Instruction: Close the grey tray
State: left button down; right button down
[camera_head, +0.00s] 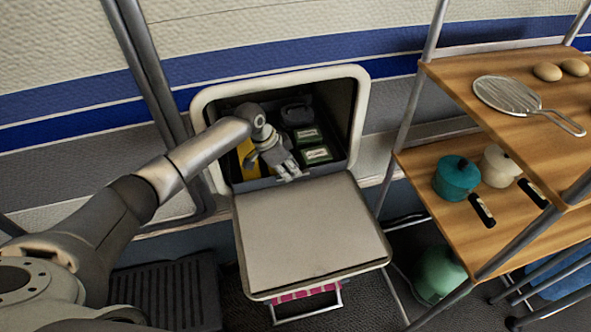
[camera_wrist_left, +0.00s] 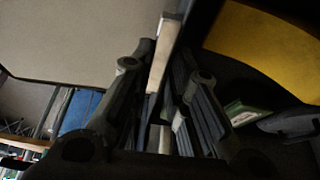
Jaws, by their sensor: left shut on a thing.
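My left gripper (camera_head: 288,171) is at the tray's back edge, by the opening's lower side. In the left wrist view my left gripper (camera_wrist_left: 160,100) is shut on a thin pale edge strip (camera_wrist_left: 163,62), which looks like part of the tray's rim. The grey panel also fills the upper left of that view (camera_wrist_left: 75,40). The exact contact is dark. My right gripper is not in view.
Inside the opening are green boxes (camera_head: 317,154) and a yellow item (camera_head: 248,160). Below the tray is a metal handle (camera_head: 308,312) with pink cloth. A wooden shelf (camera_head: 425,190) with a teal pot (camera_head: 457,178) stands close on the right.

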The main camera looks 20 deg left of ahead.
pick_arm(q)
jog(key=shift+w+a+f, duration=0.1)
jog(key=shift+w+a, duration=0.05)
jog(key=shift+a, duration=0.15)
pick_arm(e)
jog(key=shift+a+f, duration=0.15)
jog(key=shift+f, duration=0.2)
pick_arm(q)
jog(key=c, duration=1.4)
grip_release()
jog(key=shift+c, duration=0.2)
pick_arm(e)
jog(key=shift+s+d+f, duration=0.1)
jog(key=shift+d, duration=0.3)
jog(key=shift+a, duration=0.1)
pick_arm(q)
jog(key=shift+r, duration=0.2)
jog(key=v, duration=0.7)
jog(key=shift+r, duration=0.25)
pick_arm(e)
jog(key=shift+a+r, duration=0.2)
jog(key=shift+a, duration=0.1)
